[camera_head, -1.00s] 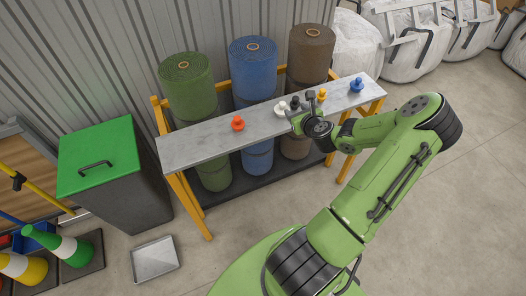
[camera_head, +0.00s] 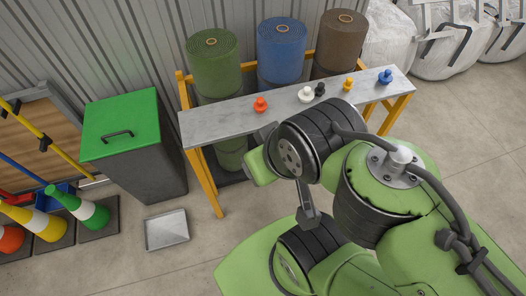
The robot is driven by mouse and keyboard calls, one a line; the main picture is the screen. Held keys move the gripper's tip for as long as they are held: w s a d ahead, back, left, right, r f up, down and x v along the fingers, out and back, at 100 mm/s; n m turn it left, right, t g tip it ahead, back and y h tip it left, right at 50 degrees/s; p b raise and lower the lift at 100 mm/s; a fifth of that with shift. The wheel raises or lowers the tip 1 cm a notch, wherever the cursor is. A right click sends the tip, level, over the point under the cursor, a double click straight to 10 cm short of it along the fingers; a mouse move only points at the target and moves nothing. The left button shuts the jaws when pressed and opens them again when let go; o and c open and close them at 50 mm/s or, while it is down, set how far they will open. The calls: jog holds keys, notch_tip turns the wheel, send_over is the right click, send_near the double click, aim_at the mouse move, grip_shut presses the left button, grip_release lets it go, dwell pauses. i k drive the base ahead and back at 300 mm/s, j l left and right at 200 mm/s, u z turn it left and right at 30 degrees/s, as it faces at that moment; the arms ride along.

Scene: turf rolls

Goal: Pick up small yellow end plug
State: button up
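The small yellow end plug (camera_head: 348,84) stands upright on the grey shelf board (camera_head: 225,119), between the black plug and the blue plug. Nothing touches it and it is in full view. My arm is folded back in front of the board. A dark grey part (camera_head: 308,206) below the wrist joint seems to belong to my gripper, well in front of and below the board. Its fingertips cannot be made out, so I cannot tell whether it is open or shut.
An orange plug (camera_head: 261,104), a white plug (camera_head: 305,94), a black plug (camera_head: 320,89) and a blue plug (camera_head: 385,76) share the board. Green (camera_head: 214,65), blue (camera_head: 281,55) and brown (camera_head: 339,45) turf rolls stand behind. A green-lidded bin (camera_head: 122,125) is at left.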

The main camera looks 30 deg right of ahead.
aim_at(347, 84)
jog(key=z, duration=1.7)
jog(key=i+u, duration=0.4)
jog(key=i+l+u, duration=0.15)
jog(key=u, duration=0.3)
jog(key=i+l+u, duration=0.25)
jog(key=u, duration=0.15)
jog(key=i+l+u, duration=0.25)
jog(key=u, duration=0.15)
